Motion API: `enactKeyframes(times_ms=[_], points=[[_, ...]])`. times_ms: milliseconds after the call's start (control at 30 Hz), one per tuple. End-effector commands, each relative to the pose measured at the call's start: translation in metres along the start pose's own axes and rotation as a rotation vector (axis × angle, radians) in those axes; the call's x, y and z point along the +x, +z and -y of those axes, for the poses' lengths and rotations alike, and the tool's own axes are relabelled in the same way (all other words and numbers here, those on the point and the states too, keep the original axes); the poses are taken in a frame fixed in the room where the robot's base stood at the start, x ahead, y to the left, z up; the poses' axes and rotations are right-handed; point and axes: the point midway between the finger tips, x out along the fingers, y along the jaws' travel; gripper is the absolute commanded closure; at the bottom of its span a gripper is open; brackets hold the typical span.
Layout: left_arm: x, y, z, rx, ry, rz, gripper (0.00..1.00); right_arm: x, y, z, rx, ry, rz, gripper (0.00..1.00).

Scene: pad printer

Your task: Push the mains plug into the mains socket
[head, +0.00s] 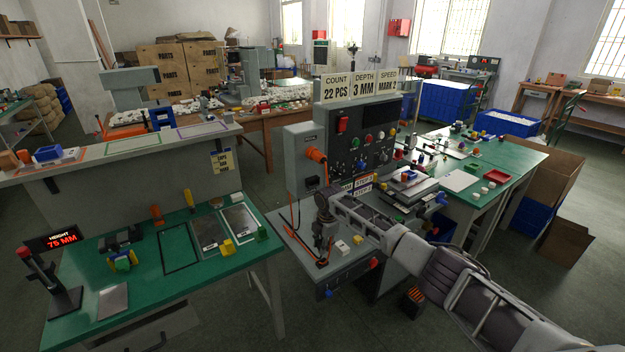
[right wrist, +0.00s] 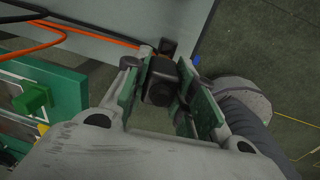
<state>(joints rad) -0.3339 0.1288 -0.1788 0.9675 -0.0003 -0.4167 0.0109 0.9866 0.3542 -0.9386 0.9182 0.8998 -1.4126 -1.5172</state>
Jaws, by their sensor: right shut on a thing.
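My right gripper (head: 322,257) points down over the grey shelf at the front of the pad printer. In the right wrist view its green-padded fingers (right wrist: 165,100) are shut on a black block, which looks like the mains plug (right wrist: 161,84). The plug is too small and hidden to make out in the head view. A dark inlet that looks like the mains socket (head: 312,183) is on the grey side box of the printer, above and left of the gripper, with a clear gap between them. My left gripper is not in view.
An orange cable (head: 296,238) hangs down to the shelf. A green-topped bench (head: 150,285) stands at left.

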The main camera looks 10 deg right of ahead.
Motion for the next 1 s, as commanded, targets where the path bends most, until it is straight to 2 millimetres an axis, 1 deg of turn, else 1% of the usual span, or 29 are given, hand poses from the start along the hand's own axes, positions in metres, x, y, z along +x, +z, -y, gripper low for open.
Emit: enactKeyframes(times_ms=[33,1000], points=[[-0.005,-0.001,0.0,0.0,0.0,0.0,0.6,-0.004,0.0,0.0,0.0,0.009,0.0,1.0],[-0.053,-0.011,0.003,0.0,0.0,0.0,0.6,-0.031,0.001,0.0,0.0,0.189,0.001,1.0]])
